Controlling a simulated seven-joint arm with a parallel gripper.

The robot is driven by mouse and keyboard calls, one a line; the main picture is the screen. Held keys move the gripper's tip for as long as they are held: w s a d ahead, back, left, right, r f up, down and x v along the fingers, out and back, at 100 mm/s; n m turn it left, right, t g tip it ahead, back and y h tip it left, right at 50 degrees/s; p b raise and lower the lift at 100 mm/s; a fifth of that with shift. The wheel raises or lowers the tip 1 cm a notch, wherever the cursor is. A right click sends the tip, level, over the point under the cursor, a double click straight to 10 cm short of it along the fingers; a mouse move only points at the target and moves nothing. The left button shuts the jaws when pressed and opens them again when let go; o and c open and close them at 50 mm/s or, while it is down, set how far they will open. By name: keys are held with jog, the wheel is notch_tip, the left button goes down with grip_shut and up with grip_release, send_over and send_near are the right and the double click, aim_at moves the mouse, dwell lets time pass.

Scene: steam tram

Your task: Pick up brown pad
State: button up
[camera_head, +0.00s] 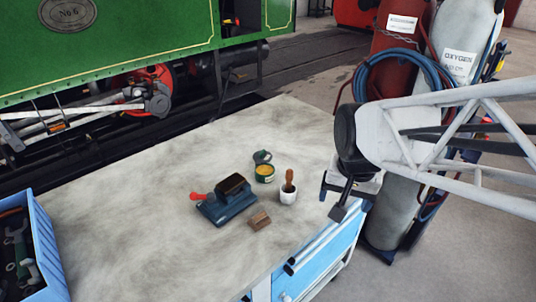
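A small brown block-like pad (260,219) lies on the grey worktop (120,225), just right of a blue tool (228,206). The blue tool has a red lever and a dark brown block (231,185) on top. My gripper (339,207) is at the worktop's right edge, to the right of the small brown pad and apart from it. It points downward, and nothing shows held in it. Its fingers are small and partly overlapped, so their opening is unclear.
A white cup with a brown-handled brush (288,193) and an open tin (264,173) stand behind the pad. A blue crate of tools (40,245) is at the left. Gas cylinders (460,40) stand beyond the right edge.

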jog(key=w+a+f+m+g, duration=0.1)
jog(key=w+a+f+m, duration=0.2)
jog(key=w+a+f, duration=0.5)
jog(key=m, duration=0.3)
send_over(259, 215)
jog(key=shift+g, duration=0.4)
notch_tip(259, 215, down, 8)
jog(key=shift+f, duration=0.2)
jog(key=shift+f, duration=0.1)
jog(key=shift+f, duration=1.2)
jog(key=shift+f, duration=0.1)
jog(key=shift+w+f, duration=0.1)
jog(key=shift+f, duration=2.4)
jog(key=c, duration=1.1)
